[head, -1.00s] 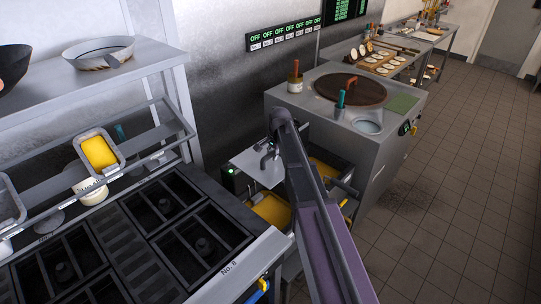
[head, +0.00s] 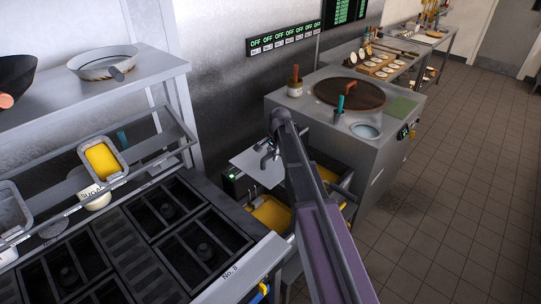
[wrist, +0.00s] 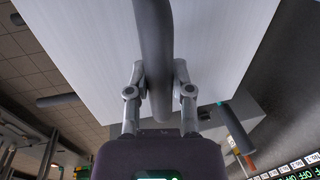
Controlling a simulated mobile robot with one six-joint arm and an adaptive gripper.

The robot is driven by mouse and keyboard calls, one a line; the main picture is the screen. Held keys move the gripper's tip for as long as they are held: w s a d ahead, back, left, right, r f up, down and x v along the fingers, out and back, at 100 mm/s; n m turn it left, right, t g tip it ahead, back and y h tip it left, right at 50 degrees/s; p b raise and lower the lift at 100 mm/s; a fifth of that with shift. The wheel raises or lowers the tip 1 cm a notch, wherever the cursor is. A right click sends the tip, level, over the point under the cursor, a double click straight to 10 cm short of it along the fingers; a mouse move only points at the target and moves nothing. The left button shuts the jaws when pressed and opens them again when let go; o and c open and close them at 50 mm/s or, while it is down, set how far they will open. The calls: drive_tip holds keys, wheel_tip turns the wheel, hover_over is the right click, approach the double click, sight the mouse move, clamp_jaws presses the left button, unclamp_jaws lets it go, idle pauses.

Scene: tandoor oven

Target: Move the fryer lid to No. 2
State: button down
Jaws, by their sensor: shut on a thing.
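The fryer lid (head: 252,164) is a flat light-grey plate in the head view, held above the fryer between the stove and the tandoor. In the wrist view the lid (wrist: 85,40) fills much of the upper picture, with its dark bar handle (wrist: 153,50) running down between the fingers. My gripper (head: 268,152) is shut on this handle; both fingers (wrist: 160,78) flank it in the wrist view. The fryer has a yellow oil vat (head: 272,215) below the lid and another yellow vat (head: 326,172) to its right, partly behind my arm. I cannot read a No. 2 mark.
The stove (head: 150,235), marked No. 8, stands at the left below a shelf (head: 150,78) with pans. The tandoor counter (head: 385,150) with its round brown lid (head: 350,93) stands right of the fryer. A wall panel (head: 285,38) reads OFF several times. The tiled floor (head: 450,220) is clear.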

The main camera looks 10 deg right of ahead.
sight(272, 162)
drive_tip(key=shift+r, duration=0.15)
drive_tip(key=shift+r+p, duration=1.9)
drive_tip(key=shift+p, duration=0.15)
drive_tip(key=shift+f, duration=0.1)
idle(0.4)
wheel_tip(272, 162, down, 9)
drive_tip(key=b, duration=0.9)
